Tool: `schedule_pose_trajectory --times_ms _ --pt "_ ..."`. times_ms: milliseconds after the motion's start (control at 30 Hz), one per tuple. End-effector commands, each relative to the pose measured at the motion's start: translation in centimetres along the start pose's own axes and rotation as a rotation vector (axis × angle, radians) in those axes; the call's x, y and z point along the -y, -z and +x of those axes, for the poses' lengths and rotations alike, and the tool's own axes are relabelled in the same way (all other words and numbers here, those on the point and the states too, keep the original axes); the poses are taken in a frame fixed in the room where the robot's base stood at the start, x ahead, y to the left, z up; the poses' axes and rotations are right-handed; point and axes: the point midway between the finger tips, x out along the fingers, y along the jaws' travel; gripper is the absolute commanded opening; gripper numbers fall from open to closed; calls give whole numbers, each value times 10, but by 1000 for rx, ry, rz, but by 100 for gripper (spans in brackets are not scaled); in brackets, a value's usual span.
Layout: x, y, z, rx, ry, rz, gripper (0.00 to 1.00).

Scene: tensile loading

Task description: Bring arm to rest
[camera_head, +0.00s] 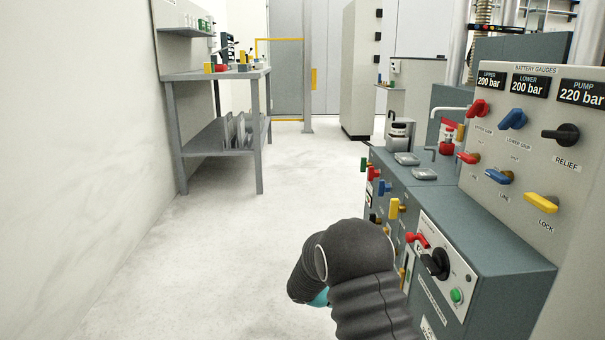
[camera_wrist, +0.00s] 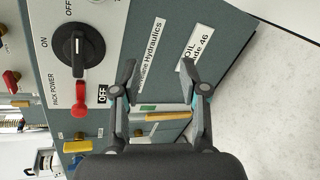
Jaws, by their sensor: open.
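My gripper (camera_wrist: 160,85) is open and empty in the wrist view, its two fingers apart in front of the grey-green hydraulic cabinet. Oil and hydraulics labels on the cabinet face show between and beyond the fingers. I cannot tell how far the fingertips are from that face. A black rotary knob (camera_wrist: 78,48) marked ON and OFF and a red lever (camera_wrist: 80,92) sit left of the fingers in the wrist view.
A gauge panel (camera_head: 510,130) with coloured levers rises at right. A green button (camera_head: 456,295) and several valve handles stick out beside my arm. A grey workbench (camera_head: 215,77) stands at far left. The pale floor (camera_head: 190,265) between is clear.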

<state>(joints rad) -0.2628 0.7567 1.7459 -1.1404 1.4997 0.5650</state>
Motion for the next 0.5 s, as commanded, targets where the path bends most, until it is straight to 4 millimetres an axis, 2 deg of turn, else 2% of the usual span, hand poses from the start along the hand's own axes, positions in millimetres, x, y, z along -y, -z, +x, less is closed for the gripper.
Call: schedule_pose_trajectory --times_ms 100,233,500 --pt "15 -26 -2 -5 142 -70 44" --pt "23 -54 -8 -21 288 -113 44" --pt "19 -126 -35 -111 602 -111 44"
